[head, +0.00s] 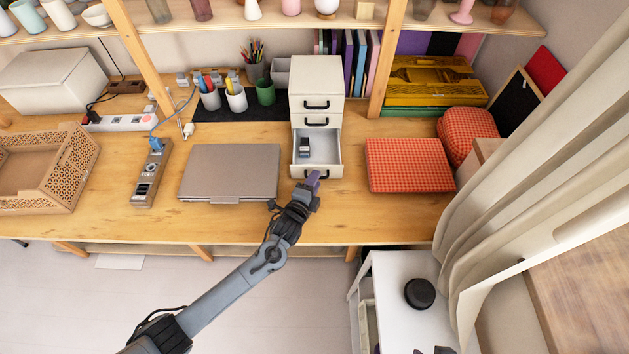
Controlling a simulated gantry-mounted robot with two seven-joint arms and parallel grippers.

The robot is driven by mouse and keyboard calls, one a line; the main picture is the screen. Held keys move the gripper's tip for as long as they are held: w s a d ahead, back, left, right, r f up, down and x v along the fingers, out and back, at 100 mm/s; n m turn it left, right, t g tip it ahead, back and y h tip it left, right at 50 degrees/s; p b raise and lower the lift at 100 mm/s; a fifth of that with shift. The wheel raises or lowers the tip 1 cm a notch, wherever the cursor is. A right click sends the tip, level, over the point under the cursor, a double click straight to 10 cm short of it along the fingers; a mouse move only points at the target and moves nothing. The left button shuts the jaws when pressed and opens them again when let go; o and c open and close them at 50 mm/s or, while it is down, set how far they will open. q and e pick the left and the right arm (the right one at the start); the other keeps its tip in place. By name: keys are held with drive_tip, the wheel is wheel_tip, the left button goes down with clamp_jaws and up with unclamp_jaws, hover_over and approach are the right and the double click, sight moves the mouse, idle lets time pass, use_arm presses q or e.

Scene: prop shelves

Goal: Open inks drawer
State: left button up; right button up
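A small white drawer unit (317,78) stands on the wooden desk. Its upper drawers with black handles are closed. A lower drawer (330,150) is pulled out toward me, with a small dark and white item (304,147) inside. I see no readable label naming the inks drawer. My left gripper (312,180) is right at the front of the open drawer, near its handle. Whether it touches the handle, and whether its fingers are open or shut, is too small to tell. Dark shapes at the bottom edge, right of centre, may be my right gripper, mostly cut off.
A closed laptop (230,172) lies left of the drawer unit and a red checked box (408,165) lies right. Pen cups (237,99) stand behind the laptop. A shelf (350,19) runs overhead, its post right of the unit. A curtain (540,160) hangs at right.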

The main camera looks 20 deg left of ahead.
use_arm(q)
drive_tip(key=p+v, duration=0.2)
drive_tip(key=v, duration=0.8)
drive_tip(key=shift+s+r, duration=0.1)
drive_tip(key=shift+s, duration=0.05)
drive_tip(key=shift+s+d+n+g, duration=0.1)
drive_tip(key=shift+s+n+g, duration=0.2)
drive_tip(key=shift+s+n, duration=0.15)
drive_tip(key=s+a+r+n+g+y, duration=0.1)
drive_tip(key=s+a+r+n+g, duration=0.15)
drive_tip(key=s+n+g, duration=0.8)
drive_tip(key=s+a+r+n+g, duration=0.1)
drive_tip(key=s+a+n, duration=0.3)
drive_tip(key=s, duration=1.3)
wheel_tip(320, 180, up, 30)
drive_tip(key=p, duration=2.9)
drive_tip(key=shift+w+d+f+n+p, duration=0.2)
drive_tip(key=shift+w+d+n+p, duration=0.2)
drive_tip(key=shift+w+d, duration=0.1)
